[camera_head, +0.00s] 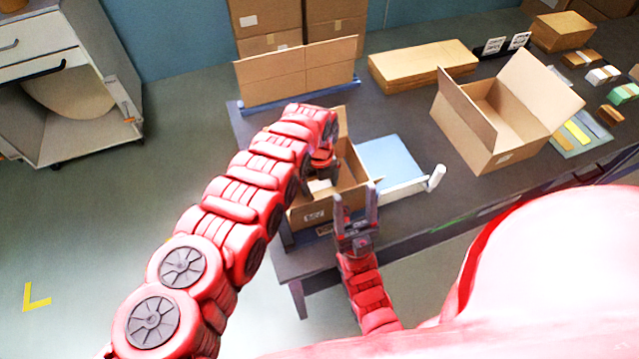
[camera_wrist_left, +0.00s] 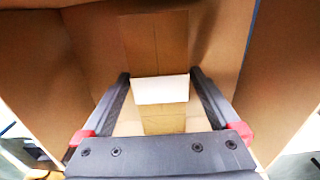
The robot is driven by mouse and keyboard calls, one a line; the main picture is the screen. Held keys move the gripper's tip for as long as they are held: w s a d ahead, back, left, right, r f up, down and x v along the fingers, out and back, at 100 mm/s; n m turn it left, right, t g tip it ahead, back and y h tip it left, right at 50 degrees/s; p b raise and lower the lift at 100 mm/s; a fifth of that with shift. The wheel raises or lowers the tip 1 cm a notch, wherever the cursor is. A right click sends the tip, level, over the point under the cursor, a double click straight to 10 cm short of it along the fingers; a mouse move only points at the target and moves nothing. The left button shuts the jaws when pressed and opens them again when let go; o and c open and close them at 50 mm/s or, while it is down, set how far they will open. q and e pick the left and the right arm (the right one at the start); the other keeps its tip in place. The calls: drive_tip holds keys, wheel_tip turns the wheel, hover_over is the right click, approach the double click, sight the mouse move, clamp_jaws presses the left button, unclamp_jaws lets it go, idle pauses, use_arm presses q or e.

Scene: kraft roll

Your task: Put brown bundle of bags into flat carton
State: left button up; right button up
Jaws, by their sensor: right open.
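A brown bundle of bags (camera_wrist_left: 165,122) with a white band (camera_wrist_left: 161,89) sits between the fingers of my left gripper (camera_wrist_left: 161,80), which touch its sides. In the head view, my left gripper (camera_head: 322,178) reaches down into an open carton (camera_head: 358,175) near the table's front left; the arm hides much of it. Carton walls surround the bundle in the left wrist view. I cannot tell whether the bundle touches the floor. My right gripper (camera_head: 356,208) is open and empty, just in front of this carton. A wider, low open carton (camera_head: 480,155) stands to the right.
A blue-topped white device (camera_head: 390,162) is right beside the near carton. A closed brown box (camera_head: 423,66) and an upright cardboard panel (camera_head: 297,72) are at the back. Several banded bundles (camera_head: 602,75) lie far right. Dark table surface (camera_head: 405,115) is free between the cartons.

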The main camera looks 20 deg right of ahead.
sight(319, 184)
use_arm(q)
drive_tip(key=shift+r, duration=0.1)
drive_tip(key=shift+r+p, duration=0.25)
drive_tip(key=shift+p, duration=0.15)
drive_tip(key=shift+b, duration=0.3)
wheel_tip(319, 184, up, 12)
drive_tip(key=b, duration=0.2)
drive_tip(key=shift+f, duration=0.2)
